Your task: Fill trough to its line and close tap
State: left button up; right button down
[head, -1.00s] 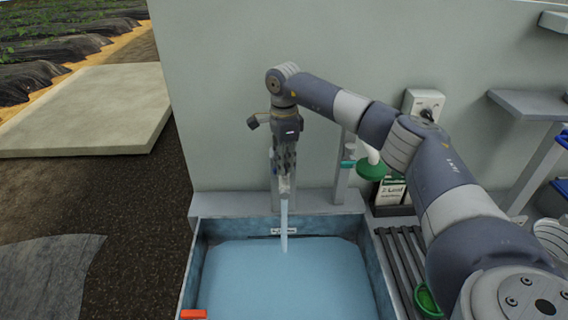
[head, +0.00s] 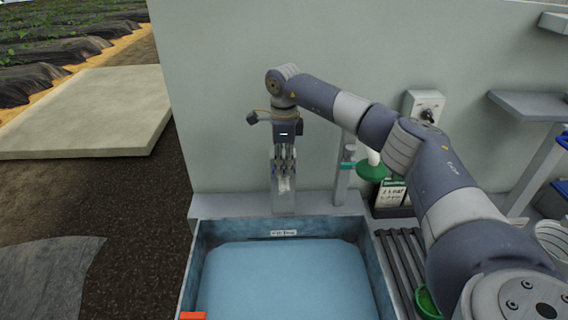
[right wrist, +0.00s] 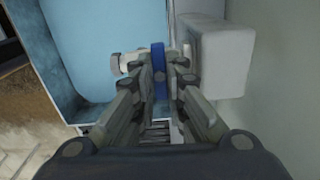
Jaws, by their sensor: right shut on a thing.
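The trough (head: 208,262) is a blue basin holding blue water, with a small white label (head: 284,233) on its back wall. The tap (right wrist: 125,64) has a pale spout that points over the trough in the right wrist view. Its blue handle (right wrist: 159,60) sits between my right fingertips. My right gripper (head: 284,182) is shut on this handle, and it also shows in the right wrist view (right wrist: 160,75). In the head view the gripper covers most of the tap. No water stream falls from the spout now. My left gripper is not in view.
A slatted grey rack (head: 400,262) stands right of the trough. A green funnel-like thing (head: 371,171) and a teal-handled valve (head: 347,165) are near the wall. A wall switch box (head: 424,106) and grey shelf (head: 528,104) are further right. An orange piece (head: 193,316) sits at the trough's front left.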

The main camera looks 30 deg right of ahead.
aim_at(284, 168)
jog(key=shift+w+r, duration=0.1)
jog(key=c, duration=1.6)
grip_release()
jog(key=shift+c, duration=0.2)
notch_tip(284, 168, up, 12)
